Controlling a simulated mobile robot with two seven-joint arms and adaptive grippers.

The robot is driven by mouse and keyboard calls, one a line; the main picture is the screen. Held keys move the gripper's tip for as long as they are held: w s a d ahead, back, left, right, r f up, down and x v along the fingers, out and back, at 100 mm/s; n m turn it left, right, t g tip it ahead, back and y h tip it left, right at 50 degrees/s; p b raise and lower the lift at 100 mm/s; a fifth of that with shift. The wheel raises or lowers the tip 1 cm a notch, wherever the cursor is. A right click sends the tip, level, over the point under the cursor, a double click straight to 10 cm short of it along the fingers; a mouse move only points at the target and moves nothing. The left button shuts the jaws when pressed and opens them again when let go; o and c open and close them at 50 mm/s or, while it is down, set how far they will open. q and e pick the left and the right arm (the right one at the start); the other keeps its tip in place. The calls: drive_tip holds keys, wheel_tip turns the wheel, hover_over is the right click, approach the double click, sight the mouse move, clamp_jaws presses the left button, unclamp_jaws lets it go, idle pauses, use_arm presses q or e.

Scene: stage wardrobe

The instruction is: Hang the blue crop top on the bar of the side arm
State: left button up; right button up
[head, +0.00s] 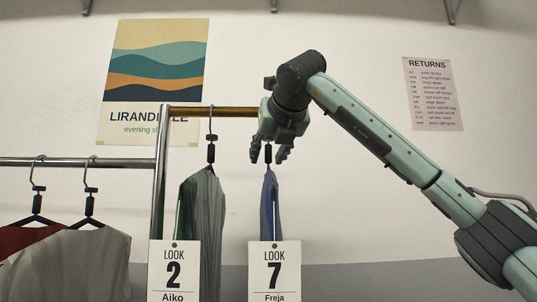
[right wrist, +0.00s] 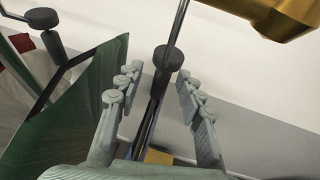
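The blue crop top (head: 269,205) hangs narrow, edge-on, from a black hanger (head: 268,155) near the right end of the brass side-arm bar (head: 215,111). My right gripper (head: 269,155) is just below the bar's end, its fingers apart on either side of the hanger's neck. In the right wrist view, the open right gripper (right wrist: 157,98) has a gap between each finger and the hanger's black neck (right wrist: 168,58). A metal hook wire rises from it beside the bar (right wrist: 270,15). The hook's top is hidden in both views. My left gripper is out of view.
A grey-green garment (head: 205,220) hangs left of the blue top on the same bar. A LOOK 7 card (head: 274,272) and a LOOK 2 card (head: 174,272) cover the lower parts. Red and beige garments hang from the chrome rail (head: 75,162) at left.

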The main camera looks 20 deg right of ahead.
drive_tip(key=v, duration=1.2)
drive_tip(key=shift+f, duration=0.1)
